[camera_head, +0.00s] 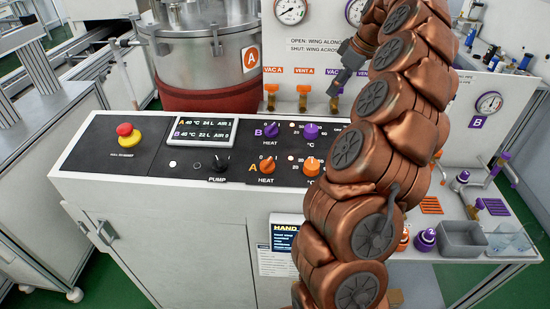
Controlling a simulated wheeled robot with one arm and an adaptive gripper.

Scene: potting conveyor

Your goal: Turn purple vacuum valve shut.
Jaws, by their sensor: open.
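A white back panel (300,50) carries a row of valves under coloured labels. Two orange-winged valves (271,97) stand under VAC A and VENT A. To their right, a purple VAC label is partly visible beside my gripper (338,84), which points down there in front of the panel. The purple vacuum valve below that label is mostly hidden by my gripper; its wing direction cannot be made out. My gripper is open, and I cannot tell whether it touches the valve. My copper arm hides the panel farther right.
A control console (200,155) with knobs and a red stop button (124,130) fills the front. A steel vessel (205,50) stands behind it. At right are a grey tray (462,240), a gauge (489,103) and purple fittings (425,240).

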